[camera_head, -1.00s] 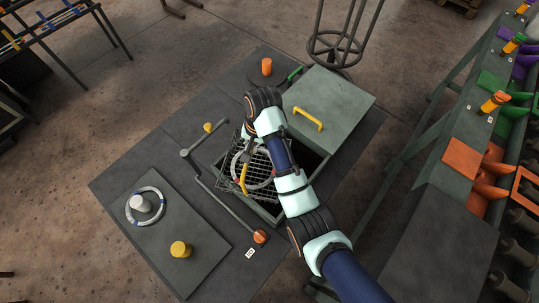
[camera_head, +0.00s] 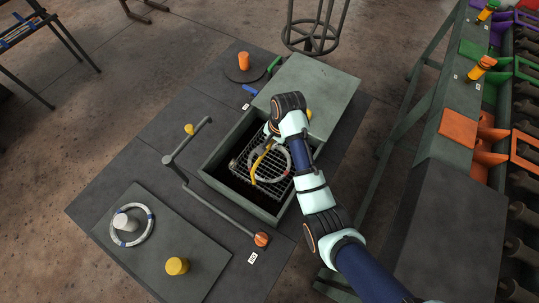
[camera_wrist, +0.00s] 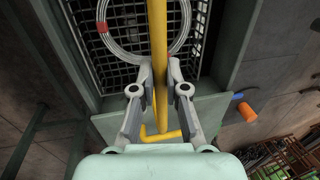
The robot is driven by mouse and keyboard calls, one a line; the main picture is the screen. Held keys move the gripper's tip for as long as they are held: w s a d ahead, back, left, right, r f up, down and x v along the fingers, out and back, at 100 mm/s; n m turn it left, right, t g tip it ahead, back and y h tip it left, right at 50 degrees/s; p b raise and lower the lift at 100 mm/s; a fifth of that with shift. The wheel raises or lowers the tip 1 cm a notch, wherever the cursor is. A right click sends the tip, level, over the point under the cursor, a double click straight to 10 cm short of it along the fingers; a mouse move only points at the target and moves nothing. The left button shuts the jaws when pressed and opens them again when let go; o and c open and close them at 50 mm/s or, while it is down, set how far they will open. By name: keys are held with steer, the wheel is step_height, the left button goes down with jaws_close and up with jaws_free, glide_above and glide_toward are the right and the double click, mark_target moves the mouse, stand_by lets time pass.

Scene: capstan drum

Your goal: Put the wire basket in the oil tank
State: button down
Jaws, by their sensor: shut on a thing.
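The wire basket (camera_head: 243,162) is a dark mesh tray with a tall yellow handle (camera_head: 259,166). A grey wire coil (camera_head: 284,174) with red marks lies in it. The basket is over the open part of the oil tank (camera_head: 265,213), apparently within the walls; its exact depth is hard to tell. My gripper (camera_wrist: 160,85) is shut on the yellow handle in the wrist view. In the head view my wrist hides the fingers. The basket also shows below the coil in the wrist view (camera_wrist: 97,62).
A grey-green lid (camera_head: 315,88) with a yellow handle covers the tank's far side. A crank bar with an orange knob (camera_head: 261,239) runs along the tank's left side. A plate at the front left holds a coil on a white post (camera_head: 125,222) and a yellow knob (camera_head: 176,266).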

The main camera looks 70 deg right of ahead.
mark_target(270, 164)
step_height(270, 164, down, 15)
steer(key=b, duration=0.6)
steer(key=c, duration=1.6)
jaws_free()
steer(key=shift+f, duration=0.15)
steer(key=o, duration=0.4)
step_height(270, 164, up, 12)
steer(key=s+p, duration=0.2)
steer(key=p, duration=0.4)
steer(key=shift+s+a, duration=0.15)
steer(key=shift+a, duration=0.1)
